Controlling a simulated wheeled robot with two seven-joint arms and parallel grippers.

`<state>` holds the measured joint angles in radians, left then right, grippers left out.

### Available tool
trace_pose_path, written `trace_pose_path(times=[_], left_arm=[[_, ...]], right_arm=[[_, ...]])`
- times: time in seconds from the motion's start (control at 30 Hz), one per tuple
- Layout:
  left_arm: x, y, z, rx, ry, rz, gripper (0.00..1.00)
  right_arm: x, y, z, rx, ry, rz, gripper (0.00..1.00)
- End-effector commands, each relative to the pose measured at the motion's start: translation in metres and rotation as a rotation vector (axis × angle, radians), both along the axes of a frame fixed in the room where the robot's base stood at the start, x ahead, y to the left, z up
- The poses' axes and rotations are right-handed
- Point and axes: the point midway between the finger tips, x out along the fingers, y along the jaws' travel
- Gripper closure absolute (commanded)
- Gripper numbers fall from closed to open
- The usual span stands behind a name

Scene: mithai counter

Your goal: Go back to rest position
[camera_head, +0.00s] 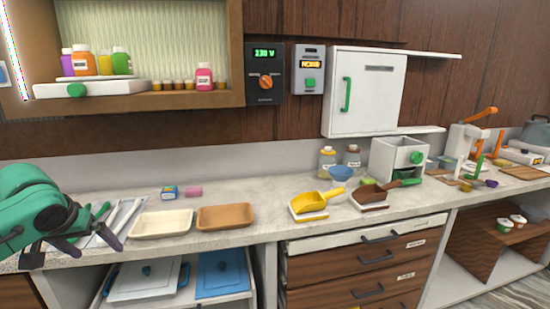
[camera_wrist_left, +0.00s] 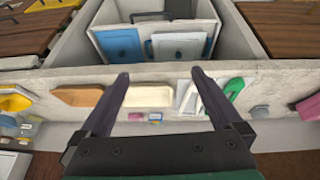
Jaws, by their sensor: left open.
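My left gripper (camera_head: 93,246) is at the left of the head view, in front of and over the left end of the counter. Its green arm comes in from the left edge. Its two dark fingers are spread apart, with nothing between them. In the left wrist view the gripper (camera_wrist_left: 160,75) also shows open and empty, with the counter edge and a cream tray (camera_wrist_left: 150,96) beyond the fingers. My right gripper is in neither view.
A cream tray (camera_head: 162,224) and a brown tray (camera_head: 224,216) lie on the counter (camera_head: 262,230) right of the gripper. Tools on a light tray lie behind the fingers. Yellow and brown scoops stand farther right.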

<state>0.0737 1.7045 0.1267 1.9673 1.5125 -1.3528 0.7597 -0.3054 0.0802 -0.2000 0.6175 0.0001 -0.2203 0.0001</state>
Motion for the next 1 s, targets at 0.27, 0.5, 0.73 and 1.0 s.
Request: trace_pose_path(times=[0.27, 0.5, 0.73, 1.0], left_arm=[[0.023, 0.05, -0.051, -0.052, -0.088, 0.061, 0.0], [0.023, 0.106, -0.143, -0.052, -0.134, 0.138, 0.0], [-0.032, 0.141, -0.311, 0.026, -0.067, 0.177, 0.0], [-0.167, 0.07, -0.512, 0.125, 0.155, 0.001, 0.0]], right_arm=[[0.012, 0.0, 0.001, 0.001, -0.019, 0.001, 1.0], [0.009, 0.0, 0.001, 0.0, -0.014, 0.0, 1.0], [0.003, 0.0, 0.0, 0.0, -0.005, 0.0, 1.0], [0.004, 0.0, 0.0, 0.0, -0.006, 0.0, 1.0]])
